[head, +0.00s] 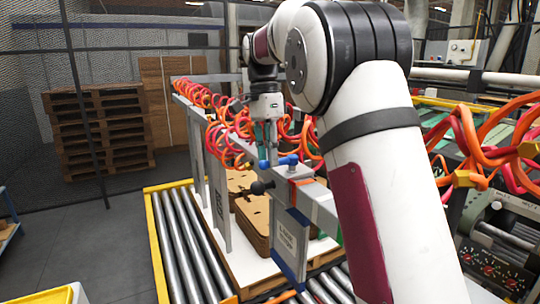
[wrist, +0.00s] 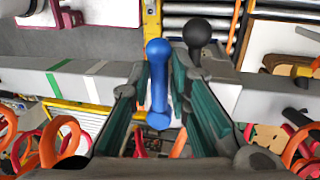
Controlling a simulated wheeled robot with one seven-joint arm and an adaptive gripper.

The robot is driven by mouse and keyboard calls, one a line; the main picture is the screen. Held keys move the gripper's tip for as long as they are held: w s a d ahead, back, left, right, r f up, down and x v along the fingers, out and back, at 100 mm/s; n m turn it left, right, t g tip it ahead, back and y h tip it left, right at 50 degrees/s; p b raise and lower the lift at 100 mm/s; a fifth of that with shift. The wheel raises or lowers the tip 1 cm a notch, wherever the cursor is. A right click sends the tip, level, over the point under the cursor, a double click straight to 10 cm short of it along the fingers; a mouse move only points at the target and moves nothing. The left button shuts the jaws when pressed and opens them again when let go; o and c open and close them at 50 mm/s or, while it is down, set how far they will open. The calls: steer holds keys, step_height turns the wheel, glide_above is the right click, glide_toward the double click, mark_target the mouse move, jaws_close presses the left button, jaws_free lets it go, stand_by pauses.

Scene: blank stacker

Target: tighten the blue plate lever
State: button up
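The blue lever (head: 280,161) sits on top of a grey metal bar, above the hanging plate with a blue edge (head: 290,243). In the wrist view the blue lever (wrist: 158,84) has a round knob at its upper end and lies between my two teal fingers. My gripper (head: 267,147) points down over the bar, right by the lever. In the wrist view my gripper (wrist: 161,70) is open, with a gap showing on both sides of the lever. I cannot tell how deep the lever sits between the fingers.
A black-knobbed lever (wrist: 196,36) stands just right of the blue one in the wrist view; its black knob (head: 262,187) shows in the head view. Coiled orange and red hoses (head: 215,100) hang around the frame. Stacked brown blanks (head: 252,222) lie below, beside the rollers (head: 185,245).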

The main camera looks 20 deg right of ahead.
steer(key=shift+o, duration=1.4)
step_height(320, 180, up, 7)
steer(key=w, duration=0.1)
steer(key=shift+w+r, duration=0.15)
steer(key=shift+w, duration=0.1)
